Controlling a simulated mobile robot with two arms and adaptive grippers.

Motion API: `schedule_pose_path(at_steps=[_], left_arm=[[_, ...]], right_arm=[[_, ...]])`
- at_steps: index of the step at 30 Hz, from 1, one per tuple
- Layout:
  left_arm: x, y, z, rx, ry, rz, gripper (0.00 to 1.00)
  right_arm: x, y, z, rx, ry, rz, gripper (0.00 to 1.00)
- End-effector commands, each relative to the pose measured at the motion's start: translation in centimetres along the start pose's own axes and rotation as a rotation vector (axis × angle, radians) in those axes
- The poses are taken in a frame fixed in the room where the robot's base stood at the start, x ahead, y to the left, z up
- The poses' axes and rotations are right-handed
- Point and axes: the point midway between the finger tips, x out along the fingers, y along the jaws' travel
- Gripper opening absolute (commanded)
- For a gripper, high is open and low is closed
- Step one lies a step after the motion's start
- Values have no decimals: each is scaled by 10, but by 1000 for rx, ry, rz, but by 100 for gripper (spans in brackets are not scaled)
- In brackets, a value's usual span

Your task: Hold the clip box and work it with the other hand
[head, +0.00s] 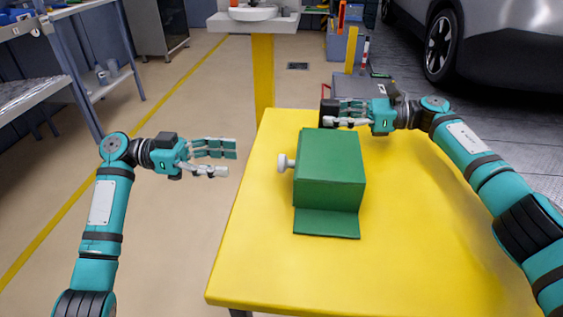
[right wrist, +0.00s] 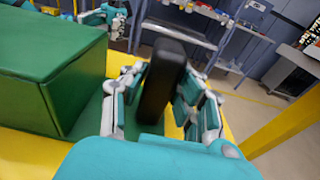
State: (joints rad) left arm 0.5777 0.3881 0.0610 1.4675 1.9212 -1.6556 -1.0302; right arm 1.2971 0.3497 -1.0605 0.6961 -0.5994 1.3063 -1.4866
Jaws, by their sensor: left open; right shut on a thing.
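The clip box (head: 331,165) is a green block on a green base plate (head: 326,222), standing on the yellow table. A white knob (head: 284,163) sticks out of its left side. My right gripper (head: 334,113) is behind the box and shut on a black upright piece (right wrist: 161,82).
The yellow table (head: 420,250) has clear room in front of and to the right of the box. Its left edge lies between my left gripper and the box. A yellow post (head: 263,80) and a white sink (head: 250,18) are behind the table. A car (head: 480,40) stands at the back right.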

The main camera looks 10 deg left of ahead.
Motion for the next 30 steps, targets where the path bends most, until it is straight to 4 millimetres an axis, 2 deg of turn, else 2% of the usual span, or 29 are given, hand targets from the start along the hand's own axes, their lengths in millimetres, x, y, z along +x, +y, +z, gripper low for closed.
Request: schedule_pose_path(at_steps=[4,7,15,21,25,30], left_arm=[[6,4,-4,39,21,31,56],[17,5,-4,42,23,34,56],[71,7,-6,41,23,34,56],[104,8,-6,40,23,32,56],[116,8,-7,40,22,31,56],[121,8,-7,40,21,29,56]], right_arm=[[0,0,0,0,-1,1,4],[0,0,0,0,-1,1,4],[0,0,0,0,-1,1,4],[0,0,0,0,-1,1,4],[0,0,0,0,-1,1,4],[0,0,0,0,-1,1,4]])
